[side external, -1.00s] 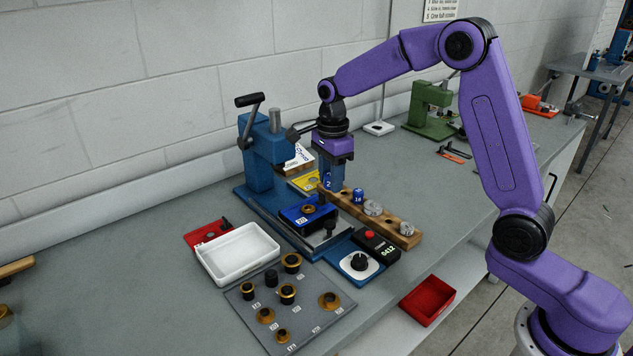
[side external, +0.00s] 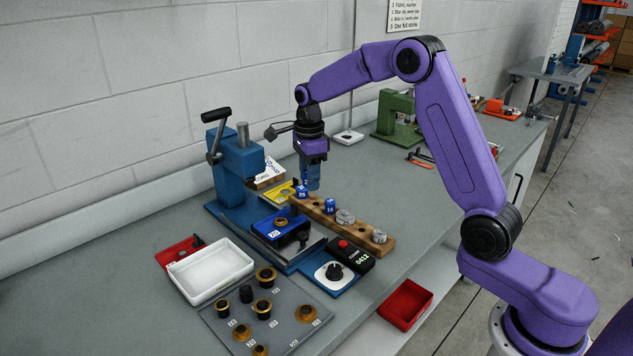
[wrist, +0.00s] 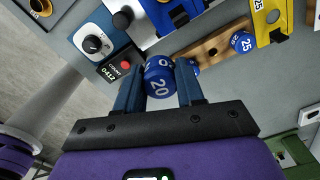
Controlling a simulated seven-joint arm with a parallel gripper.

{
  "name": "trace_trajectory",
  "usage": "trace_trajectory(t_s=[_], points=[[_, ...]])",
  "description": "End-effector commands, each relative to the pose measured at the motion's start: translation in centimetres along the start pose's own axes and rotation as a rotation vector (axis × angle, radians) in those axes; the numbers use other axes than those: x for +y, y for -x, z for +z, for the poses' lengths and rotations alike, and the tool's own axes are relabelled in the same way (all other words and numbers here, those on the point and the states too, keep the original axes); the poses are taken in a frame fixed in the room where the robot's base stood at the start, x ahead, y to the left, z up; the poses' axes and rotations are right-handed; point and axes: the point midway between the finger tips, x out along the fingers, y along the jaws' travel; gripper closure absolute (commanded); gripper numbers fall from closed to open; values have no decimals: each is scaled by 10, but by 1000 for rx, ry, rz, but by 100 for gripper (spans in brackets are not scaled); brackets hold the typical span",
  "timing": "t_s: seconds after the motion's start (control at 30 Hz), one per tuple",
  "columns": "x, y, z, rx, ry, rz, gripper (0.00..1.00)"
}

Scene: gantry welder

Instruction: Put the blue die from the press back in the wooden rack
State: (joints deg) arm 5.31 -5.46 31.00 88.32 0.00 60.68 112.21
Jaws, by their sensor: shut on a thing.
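My gripper (wrist: 159,88) is shut on a blue die (wrist: 158,80) marked 20, which sits between the fingertips in the wrist view. In the side view my gripper (side external: 311,184) is just behind the left end of the wooden rack (side external: 361,231), and its fingers mostly hide the held die. The rack holds a blue die marked 25 (side external: 301,191), another blue die (side external: 330,206) and two grey metal pieces. The rack also shows in the wrist view (wrist: 212,46), beyond the held die. The blue press (side external: 238,168) stands to the left of my gripper.
A yellow block (side external: 279,194) lies behind the rack's left end. A black counter box (side external: 350,253), a white tray (side external: 211,270) and a grey plate of bushings (side external: 285,318) are in front.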

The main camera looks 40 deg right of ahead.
Motion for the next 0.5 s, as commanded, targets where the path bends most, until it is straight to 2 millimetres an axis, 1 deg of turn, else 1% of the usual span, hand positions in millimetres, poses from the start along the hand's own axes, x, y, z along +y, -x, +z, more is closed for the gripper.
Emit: trace_trajectory(t_s=[0.03,0.2,0.33,0.5], points=[[-16,-8,-6,1,-35,1,100],[-58,-33,-24,1,-141,2,100],[-84,-51,-40,1,-211,1,100],[-103,-67,-55,0,-272,-1,100]])
